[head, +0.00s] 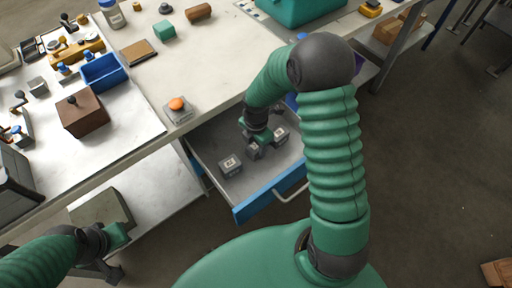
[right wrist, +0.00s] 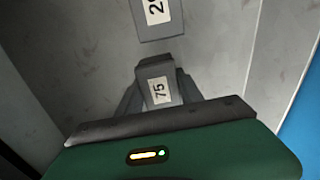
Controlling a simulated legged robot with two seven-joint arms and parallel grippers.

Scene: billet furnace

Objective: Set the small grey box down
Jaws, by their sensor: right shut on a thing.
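A small grey box (right wrist: 158,86) with a white label reading 75 is between the fingers of my right gripper (right wrist: 160,98) in the right wrist view. In the head view, my right gripper (head: 257,143) reaches down into an open drawer (head: 206,148), and the held box (head: 253,152) shows just below it. I cannot tell whether the box touches the drawer floor. Another grey labelled box (head: 230,165) stands in the drawer to its left, and one more (head: 280,134) to its right. My left gripper (head: 118,238) is low at the left; its fingers are unclear.
The drawer has a blue front (head: 271,193) with a metal handle. The worktop (head: 215,60) above carries an orange-topped button (head: 177,104), a brown block (head: 82,113), a blue bin (head: 103,72) and several small parts. Bare drawer floor shows around the boxes.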

